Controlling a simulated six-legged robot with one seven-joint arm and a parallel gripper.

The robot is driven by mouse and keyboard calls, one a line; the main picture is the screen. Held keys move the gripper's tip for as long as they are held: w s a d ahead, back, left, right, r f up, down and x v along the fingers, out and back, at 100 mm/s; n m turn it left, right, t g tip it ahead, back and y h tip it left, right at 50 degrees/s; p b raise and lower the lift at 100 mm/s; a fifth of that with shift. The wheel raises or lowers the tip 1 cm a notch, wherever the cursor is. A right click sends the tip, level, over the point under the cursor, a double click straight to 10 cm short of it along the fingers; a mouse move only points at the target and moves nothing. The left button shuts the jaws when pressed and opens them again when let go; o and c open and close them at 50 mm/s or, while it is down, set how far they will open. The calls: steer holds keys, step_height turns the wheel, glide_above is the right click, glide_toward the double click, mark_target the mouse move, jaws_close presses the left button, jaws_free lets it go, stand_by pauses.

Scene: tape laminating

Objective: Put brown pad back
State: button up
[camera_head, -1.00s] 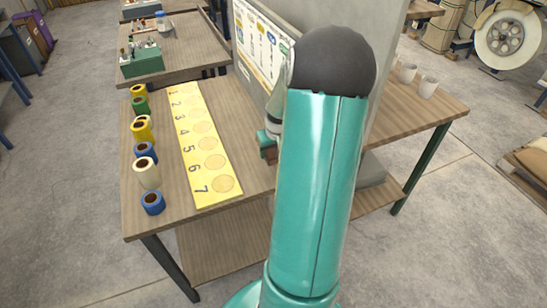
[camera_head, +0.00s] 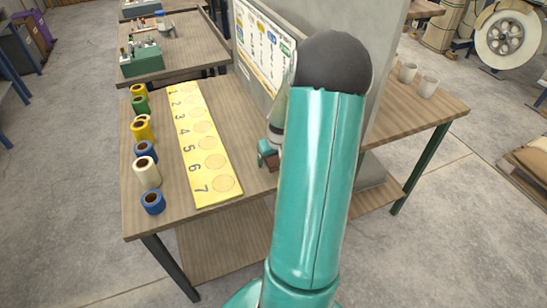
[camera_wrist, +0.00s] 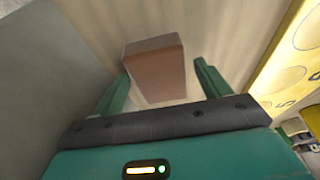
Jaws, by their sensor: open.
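The brown pad (camera_wrist: 158,72) is a brown block on the wooden tabletop in the wrist view, near the grey upright panel. My gripper (camera_wrist: 163,82) is open, with one green finger to the left of the pad and the other to the right. Gaps show between the fingers and the pad; I cannot tell how far down the fingers reach beside it. In the head view my gripper (camera_head: 265,152) is at the panel's foot, right of the yellow strip, and my arm hides most of that area.
The yellow numbered strip (camera_head: 205,150) lies on the table (camera_head: 255,185). Several tape rolls (camera_head: 145,170) stand along its left side. The grey panel (camera_wrist: 35,75) rises close to my gripper. Two white cups (camera_head: 418,80) stand on the table's right part.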

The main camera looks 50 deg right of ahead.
steer(key=v, duration=1.2)
steer(key=w+a+r+n, duration=0.2)
steer(key=a+r, duration=0.4)
steer(key=a, duration=0.5)
steer(key=w+a+r+n, duration=0.1)
steer(key=w+a+r, duration=0.3)
steer(key=a, duration=0.7)
steer(key=s+a+r+n+t, duration=0.1)
steer(key=s+a+r, duration=0.2)
steer(key=a, duration=0.6)
steer(key=s+a+r+n+t+y, duration=0.1)
steer(key=s+a+r+n, duration=0.1)
steer(key=s+a, duration=0.5)
steer(key=shift+a+r+t+y, duration=0.3)
steer(key=shift+a+r+t, duration=0.1)
steer(key=shift+a, duration=0.45)
steer(key=shift+s, duration=0.1)
